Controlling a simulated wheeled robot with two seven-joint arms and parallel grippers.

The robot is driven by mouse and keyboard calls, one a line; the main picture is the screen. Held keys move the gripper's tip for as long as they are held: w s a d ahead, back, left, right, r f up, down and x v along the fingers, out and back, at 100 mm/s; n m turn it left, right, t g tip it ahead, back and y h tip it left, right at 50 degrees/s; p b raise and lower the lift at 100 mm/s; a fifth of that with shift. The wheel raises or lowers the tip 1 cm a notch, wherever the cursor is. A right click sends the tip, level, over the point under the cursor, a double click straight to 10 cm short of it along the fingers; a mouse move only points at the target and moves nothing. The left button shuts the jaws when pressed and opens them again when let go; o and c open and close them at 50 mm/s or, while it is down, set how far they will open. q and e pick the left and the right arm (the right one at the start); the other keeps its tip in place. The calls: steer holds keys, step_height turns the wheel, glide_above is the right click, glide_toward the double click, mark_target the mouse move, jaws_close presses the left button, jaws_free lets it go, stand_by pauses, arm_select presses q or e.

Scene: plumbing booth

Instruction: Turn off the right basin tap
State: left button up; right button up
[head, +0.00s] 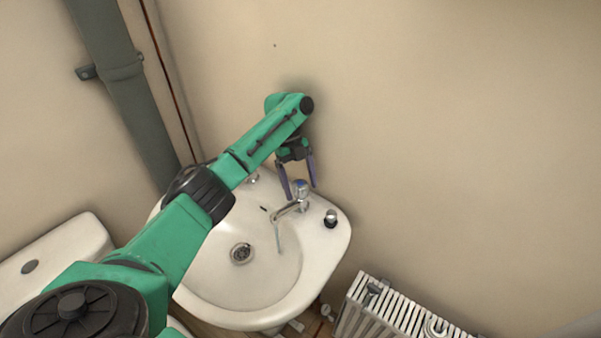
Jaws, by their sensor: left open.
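The white basin (215,285) is fixed against the beige wall. The right basin tap (302,198) stands on its back rim, with a blue-marked top and a chrome spout pointing left over the bowl. A thin stream of water (279,238) appears to fall from the spout. My left gripper (301,191) is open and points down, its two fingers on either side of the tap's top in the picture. I cannot tell whether they touch it. Another chrome fitting (253,178) shows further left on the rim, partly hidden by my left arm. My right gripper is out of view.
A small dark and chrome item (331,218) stands on the rim right of the tap. A white radiator (385,312) is at lower right, a white cistern (60,250) at left. A grey pipe (128,85) runs down the wall. The wall right of the basin is clear.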

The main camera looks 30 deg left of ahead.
mark_target(306, 188)
arm_select(q)
step_height(306, 188, up, 6)
steer(key=shift+f+b, duration=0.1)
steer(key=shift+b, duration=0.2)
step_height(306, 188, up, 14)
steer(key=p, duration=0.5)
steer(key=shift+p, duration=0.3)
